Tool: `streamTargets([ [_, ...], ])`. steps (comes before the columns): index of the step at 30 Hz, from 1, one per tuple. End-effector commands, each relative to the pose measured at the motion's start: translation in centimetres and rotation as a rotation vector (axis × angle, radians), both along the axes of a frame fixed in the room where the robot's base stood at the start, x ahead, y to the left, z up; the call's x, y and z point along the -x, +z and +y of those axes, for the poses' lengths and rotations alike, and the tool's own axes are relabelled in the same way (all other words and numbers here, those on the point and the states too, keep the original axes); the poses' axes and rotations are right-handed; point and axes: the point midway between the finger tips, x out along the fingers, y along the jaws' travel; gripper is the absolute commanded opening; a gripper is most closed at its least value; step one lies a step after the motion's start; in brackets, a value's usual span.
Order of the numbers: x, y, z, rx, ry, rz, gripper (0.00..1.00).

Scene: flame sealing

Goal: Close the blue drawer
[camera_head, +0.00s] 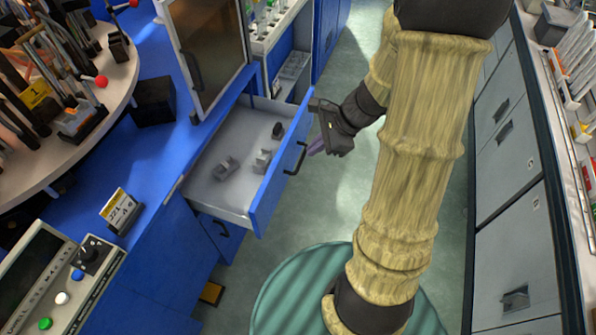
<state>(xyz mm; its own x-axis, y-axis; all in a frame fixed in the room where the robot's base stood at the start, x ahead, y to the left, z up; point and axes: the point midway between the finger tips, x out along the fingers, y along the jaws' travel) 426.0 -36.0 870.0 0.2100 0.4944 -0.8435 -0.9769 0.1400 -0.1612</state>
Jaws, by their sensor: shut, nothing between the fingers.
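The blue drawer (279,181) is pulled open from the blue cabinet on the left. Its white inside shows, with several small grey and dark parts (226,168) lying in it. A dark handle (296,159) is on its front face. My gripper (316,148) is just right of the drawer front, near the handle, with its fingers pointing down and left. The fingers are shut and hold nothing. I cannot tell whether they touch the drawer front or handle.
A second blue drawer (219,235) below is shut. A glass-doored cabinet (207,45) stands on the blue worktop behind the open drawer. A control box (62,285) sits at the lower left. Grey cabinets (515,200) line the right side. Green floor lies between.

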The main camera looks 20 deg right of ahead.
Motion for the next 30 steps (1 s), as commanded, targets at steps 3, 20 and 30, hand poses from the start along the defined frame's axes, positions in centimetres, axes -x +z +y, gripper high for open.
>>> streamTargets([
  [3,-1.8,-4.8,-1.4,-0.107,-0.183,0.030,0.00],
  [20,-4.7,-8.0,-3.9,-0.286,-0.466,0.060,0.00],
  [30,-5.5,-9.7,-2.7,-0.286,-0.461,0.062,0.00],
])
